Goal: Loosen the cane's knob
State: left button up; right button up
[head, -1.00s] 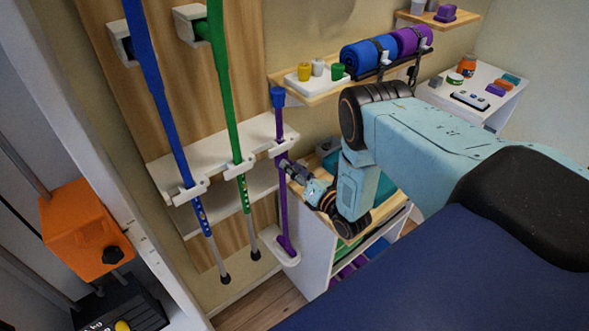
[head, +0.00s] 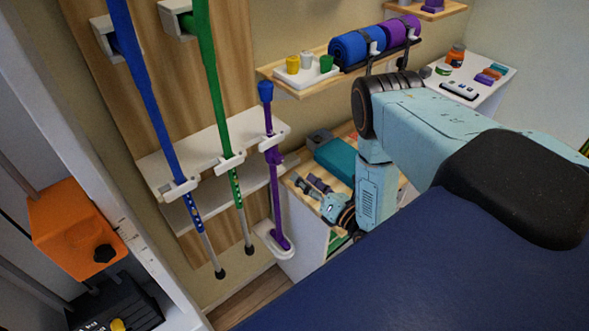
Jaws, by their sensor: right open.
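The purple cane (head: 274,190) stands upright in a white holder, with a blue top end and its foot in a white cup. Its small purple knob (head: 275,157) shows at mid height, just below the white shelf clip. My right gripper (head: 309,184) is open and empty, to the right of the cane and a little below the knob, with a visible gap to the shaft. My left gripper is not in view.
A blue crutch (head: 147,92) and a green crutch (head: 212,90) hang left of the cane. A teal box (head: 340,162) lies on the wooden top behind my right gripper. A shelf (head: 288,90) with cups and rolled mats is above. A dark blue padded surface (head: 400,270) fills the front right.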

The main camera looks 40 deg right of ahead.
jog(key=shift+s+d, duration=0.1)
jog(key=shift+s, duration=1.4)
